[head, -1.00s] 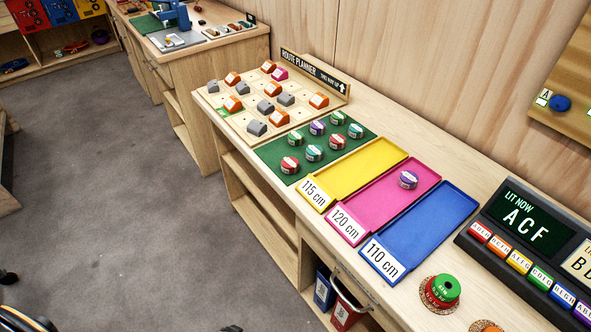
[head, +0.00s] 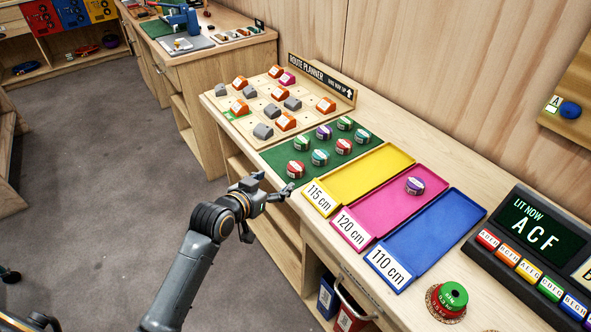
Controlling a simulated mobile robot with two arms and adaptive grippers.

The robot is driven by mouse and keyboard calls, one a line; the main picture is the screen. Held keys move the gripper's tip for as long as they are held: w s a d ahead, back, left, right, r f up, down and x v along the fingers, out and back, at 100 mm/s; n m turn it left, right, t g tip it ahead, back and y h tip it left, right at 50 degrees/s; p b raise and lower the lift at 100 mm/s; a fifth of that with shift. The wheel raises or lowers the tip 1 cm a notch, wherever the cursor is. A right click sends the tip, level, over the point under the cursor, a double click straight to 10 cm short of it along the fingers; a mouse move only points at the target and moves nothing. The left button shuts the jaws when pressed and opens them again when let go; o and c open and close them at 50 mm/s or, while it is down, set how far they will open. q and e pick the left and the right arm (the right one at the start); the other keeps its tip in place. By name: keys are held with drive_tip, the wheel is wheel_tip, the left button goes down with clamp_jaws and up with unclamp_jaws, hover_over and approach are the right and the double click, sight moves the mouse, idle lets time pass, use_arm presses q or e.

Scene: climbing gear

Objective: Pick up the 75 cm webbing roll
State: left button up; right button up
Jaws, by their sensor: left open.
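Several small webbing rolls sit on the green mat (head: 268,157): a red one (head: 296,169) at the near left, a teal one (head: 320,157), another red one (head: 344,146), a purple one (head: 324,132), and green ones (head: 345,123) and (head: 361,136) toward the back. Their labels are too small to read, so I cannot tell which is 75 cm. A purple roll (head: 414,186) lies in the pink 120 cm tray (head: 371,213). My left gripper (head: 268,200) is open and empty, in front of the bench edge near the red roll, apart from it.
The yellow 115 cm tray (head: 362,174) and blue 110 cm tray (head: 432,235) are empty. The route planner board (head: 262,94) with small blocks stands behind the mat. A stacked red and green spool (head: 450,298) and a lit display (head: 538,240) stand at right.

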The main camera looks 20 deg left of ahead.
sight(295, 167)
use_arm(q)
drive_tip(key=x, duration=0.7)
drive_tip(key=shift+w+d, duration=0.15)
drive_tip(key=shift+w, duration=0.35)
drive_tip(key=x, duration=0.4)
drive_tip(key=shift+w+p, duration=0.3)
drive_tip(key=c, duration=1.3)
